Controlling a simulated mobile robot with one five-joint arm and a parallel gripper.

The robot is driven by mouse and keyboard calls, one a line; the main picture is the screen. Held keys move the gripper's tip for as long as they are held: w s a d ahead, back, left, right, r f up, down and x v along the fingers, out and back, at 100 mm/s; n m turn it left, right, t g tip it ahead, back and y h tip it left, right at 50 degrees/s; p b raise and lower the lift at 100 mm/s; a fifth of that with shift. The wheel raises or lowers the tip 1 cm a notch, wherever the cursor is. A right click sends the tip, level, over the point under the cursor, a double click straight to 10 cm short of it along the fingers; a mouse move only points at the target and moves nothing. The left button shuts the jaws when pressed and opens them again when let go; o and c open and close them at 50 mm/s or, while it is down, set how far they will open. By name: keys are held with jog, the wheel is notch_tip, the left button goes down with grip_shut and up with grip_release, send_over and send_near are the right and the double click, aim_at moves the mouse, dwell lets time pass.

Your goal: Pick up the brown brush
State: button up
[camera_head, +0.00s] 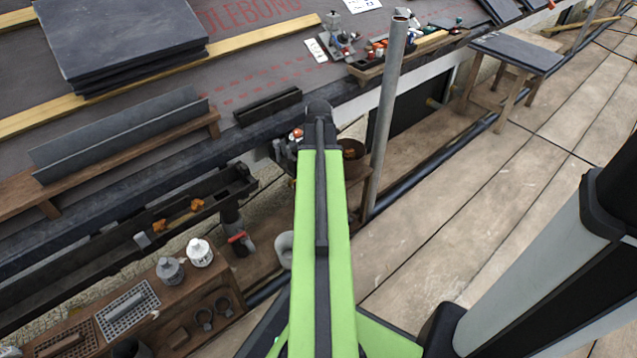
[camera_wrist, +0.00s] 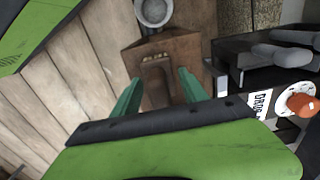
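A small brown block-like thing (camera_wrist: 157,80), which looks like the brown brush, lies on a brown wooden stand (camera_wrist: 192,48) in the wrist view. Its handle and bristles are hard to tell apart. My gripper (camera_wrist: 159,77) shows there as two green fingers, spread wide apart. The brown thing appears between and beyond the fingertips, with no visible contact. How far it is from the fingers is unclear. In the head view my green arm hides the gripper and the brush.
A grey round cup or pipe end (camera_wrist: 153,12) is beyond the stand. A dark gutter-like holder with grey cylinders (camera_wrist: 285,55) and an orange-capped item (camera_wrist: 300,104) are at the right. A grey upright pole (camera_head: 388,110) stands close right of my arm. Planks at the right are largely clear.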

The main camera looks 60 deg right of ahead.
grip_shut()
jog(key=shift+r, duration=0.1)
jog(key=shift+r+p, duration=0.35)
jog(key=shift+p, duration=0.1)
notch_tip(320, 180, up, 4)
jog(key=p, duration=0.3)
jog(key=shift+f+p, duration=0.15)
jog(key=shift+p, duration=0.2)
jog(key=s+a+r+p, duration=0.1)
jog(key=s+r+p, duration=0.5)
jog(key=s, duration=0.5)
jog(key=shift+s+r, duration=0.2)
jog(key=shift+s, duration=0.15)
